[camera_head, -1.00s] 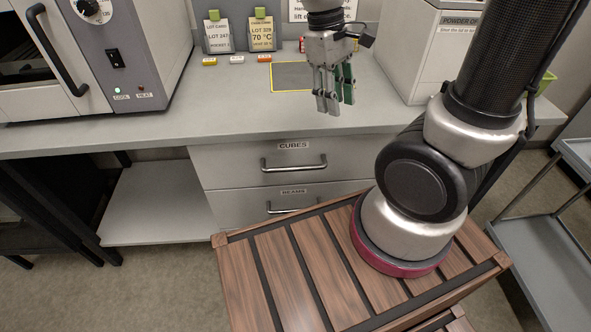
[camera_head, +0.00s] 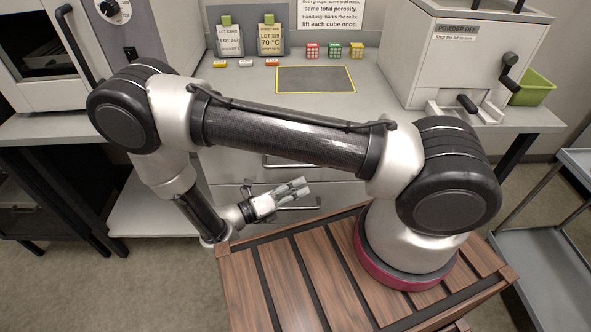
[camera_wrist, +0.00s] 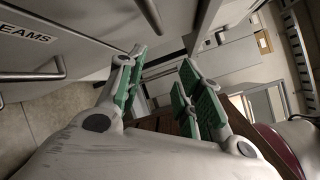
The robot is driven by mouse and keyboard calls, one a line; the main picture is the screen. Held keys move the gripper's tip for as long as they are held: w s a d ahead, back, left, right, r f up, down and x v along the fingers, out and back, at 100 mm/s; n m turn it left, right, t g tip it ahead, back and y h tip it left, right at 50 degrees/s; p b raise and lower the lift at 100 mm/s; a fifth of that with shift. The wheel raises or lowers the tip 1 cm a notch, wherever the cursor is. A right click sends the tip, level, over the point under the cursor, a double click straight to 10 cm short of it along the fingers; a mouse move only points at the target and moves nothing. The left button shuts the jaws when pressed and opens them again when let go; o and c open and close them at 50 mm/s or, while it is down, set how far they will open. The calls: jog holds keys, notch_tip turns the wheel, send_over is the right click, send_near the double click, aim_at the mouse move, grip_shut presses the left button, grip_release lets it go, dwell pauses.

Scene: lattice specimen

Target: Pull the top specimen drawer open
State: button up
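The top drawer (camera_head: 230,168) is in the head view under the counter; my arm crosses in front of it and hides its label. Its bar handle (camera_head: 283,165) shows just below my arm. The drawer looks closed. My gripper (camera_head: 298,188) is low in front of the drawers, its fingers pointing right, near the lower drawer's handle (camera_head: 303,207). In the wrist view my gripper (camera_wrist: 165,85) is open and empty, its green-padded fingers apart. The lower drawer's label, ending "EAMS" (camera_wrist: 25,34), and its handle (camera_wrist: 38,75) are left of the fingers there.
The counter carries an oven-like unit (camera_head: 165,30), a grey box machine (camera_head: 440,65), a yellow-edged mat (camera_head: 316,80) and three small coloured cubes (camera_head: 335,51). My base's slatted wooden top (camera_head: 290,280) lies close below my gripper. A grey cart (camera_head: 545,260) stands at right.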

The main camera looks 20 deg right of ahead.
jog(key=w+a+n+t, duration=0.4)
jog(key=n+t, duration=0.1)
jog(key=n, duration=0.4)
jog(key=x, duration=0.7)
jog(key=shift+w+r, duration=0.1)
jog(key=shift+w, duration=0.25)
grip_shut()
